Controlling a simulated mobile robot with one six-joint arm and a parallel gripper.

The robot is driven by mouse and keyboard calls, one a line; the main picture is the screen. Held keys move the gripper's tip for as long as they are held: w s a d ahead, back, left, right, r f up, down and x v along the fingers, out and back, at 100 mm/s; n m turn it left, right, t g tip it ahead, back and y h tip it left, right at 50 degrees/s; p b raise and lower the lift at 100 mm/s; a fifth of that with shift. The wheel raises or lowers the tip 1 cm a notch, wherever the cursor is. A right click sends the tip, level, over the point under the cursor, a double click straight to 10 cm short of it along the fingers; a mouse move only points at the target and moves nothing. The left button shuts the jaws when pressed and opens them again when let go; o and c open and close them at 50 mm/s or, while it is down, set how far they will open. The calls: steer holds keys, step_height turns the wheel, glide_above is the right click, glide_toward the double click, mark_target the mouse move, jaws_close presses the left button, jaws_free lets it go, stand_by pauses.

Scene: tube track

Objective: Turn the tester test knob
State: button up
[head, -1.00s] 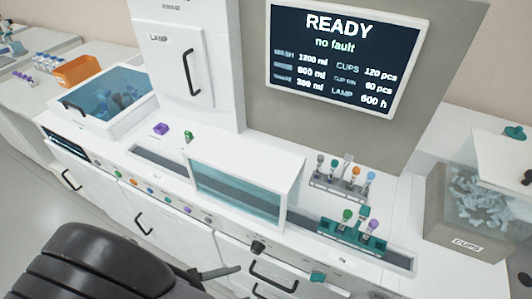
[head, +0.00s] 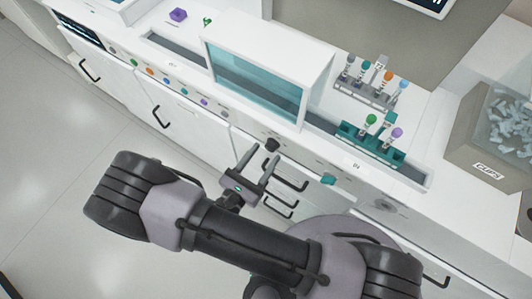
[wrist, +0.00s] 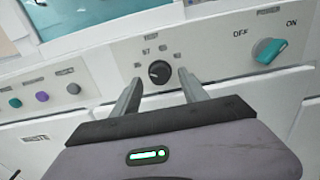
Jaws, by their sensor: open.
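The black test knob (wrist: 159,72) sits on the white front panel in the wrist view, with small markings around it and a short label above. It also shows in the head view (head: 272,145). My gripper (wrist: 160,84) is open and empty, its two fingers pointing at the panel with the knob between their tips in the picture. In the head view my gripper (head: 262,155) is just in front of and below the knob. I cannot tell whether the fingers touch it.
A teal OFF/ON switch (wrist: 269,51) is right of the knob. Colored buttons (wrist: 42,96) lie to the left. Drawer handles (head: 285,178) stick out below the panel. A teal tube rack (head: 372,143) stands on the top at right.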

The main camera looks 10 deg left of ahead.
steer(key=shift+x, duration=0.8)
jaws_close()
